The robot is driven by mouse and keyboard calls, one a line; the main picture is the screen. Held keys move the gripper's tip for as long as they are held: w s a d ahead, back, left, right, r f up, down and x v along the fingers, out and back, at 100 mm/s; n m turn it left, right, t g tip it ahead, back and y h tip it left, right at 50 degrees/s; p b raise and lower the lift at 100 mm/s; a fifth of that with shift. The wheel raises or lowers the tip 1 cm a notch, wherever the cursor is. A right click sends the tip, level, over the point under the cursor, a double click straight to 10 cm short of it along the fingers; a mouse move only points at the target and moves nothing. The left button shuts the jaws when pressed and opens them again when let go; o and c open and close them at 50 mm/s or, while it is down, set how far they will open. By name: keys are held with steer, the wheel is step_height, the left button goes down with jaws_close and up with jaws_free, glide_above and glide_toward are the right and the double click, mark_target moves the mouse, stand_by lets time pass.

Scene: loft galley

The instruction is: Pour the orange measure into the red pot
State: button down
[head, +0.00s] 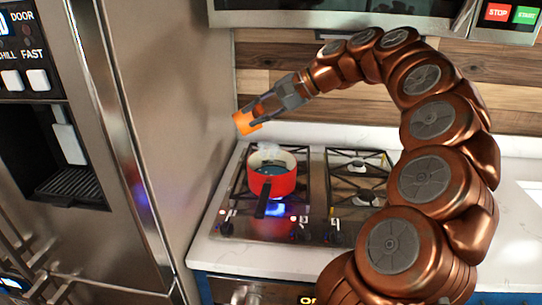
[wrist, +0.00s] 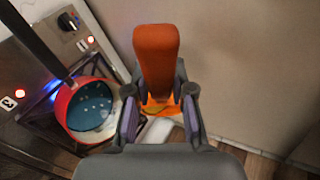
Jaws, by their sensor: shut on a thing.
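The orange measure (head: 246,122) is held in my gripper (head: 262,108), above and to the left of the red pot in the head view. In the wrist view the measure (wrist: 157,55) stands between the two fingers of my gripper (wrist: 160,103), which are shut on it. I cannot see what the measure holds. The red pot (head: 273,183) sits on a left burner of the stove, its dark handle toward the front. It holds dark bluish liquid and steam rises from it. In the wrist view the pot (wrist: 63,112) is at the left, apart from the measure.
A blue flame (head: 275,209) glows under the pot on the gas stove (head: 318,236). A steel refrigerator (head: 140,130) stands close on the left. A microwave (head: 330,18) hangs above. White counter (head: 285,262) runs along the front.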

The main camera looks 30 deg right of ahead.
steer(key=shift+s+d+r+t+y, duration=0.1)
steer(key=shift+d+r+t+y, duration=0.05)
steer(key=shift+d+t+y, duration=0.3)
stand_by(0.3)
steer(key=shift+s+d+r+m+y, duration=0.1)
steer(key=shift+s+d+m+y, duration=0.1)
steer(key=shift+d+y, duration=0.3)
steer(key=shift+s+d+r+m+y, duration=0.15)
steer(key=shift+d+y, duration=0.1)
steer(key=shift+d, duration=0.45)
steer(key=shift+s+d+m+t+y+p, duration=0.25)
steer(key=shift+d+t+y+p, duration=0.2)
steer(key=shift+d+y, duration=0.2)
steer(key=shift+s+d+m+t+y+p, duration=0.1)
steer(key=shift+d+m+t+y+p, duration=0.15)
steer(key=shift+d+t+y, duration=0.4)
stand_by(1.6)
steer(key=shift+s+d+y, duration=0.1)
steer(key=shift+d+y, duration=0.1)
steer(key=shift+y, duration=0.2)
steer(key=shift+s+d+f+m+t+y+b, duration=0.2)
steer(key=shift+d+m+t+y+b, duration=0.25)
steer(key=shift+b, duration=0.35)
steer(key=shift+s+d+f+m+t+y+b, duration=0.1)
steer(key=shift+d+f+m+t+y+b, duration=0.1)
steer(key=shift+d+t+y+b, duration=0.35)
stand_by(1.0)
